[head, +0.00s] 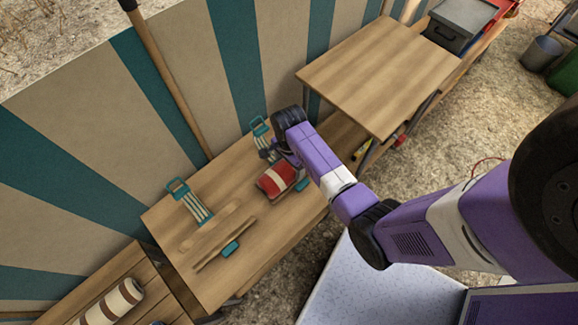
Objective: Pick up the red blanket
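The red blanket (270,184) is a small roll, red with a white band, lying on the wooden table (165,230). My purple arm comes in from the right, and my gripper (270,156) is just behind the roll's far side, close to it. Its fingers are small, dark and partly hidden by my own wrist. I cannot tell whether they touch the roll or how far apart they are. Part of the roll's upper right end is hidden behind my arm.
On the table lie a teal-handled rack-like tool (196,205), another teal-handled thing (259,126) behind my gripper, and a long wooden piece (222,247) with a teal part. A higher table (380,70) stands at right. A cream-and-brown roll (110,302) lies lower left.

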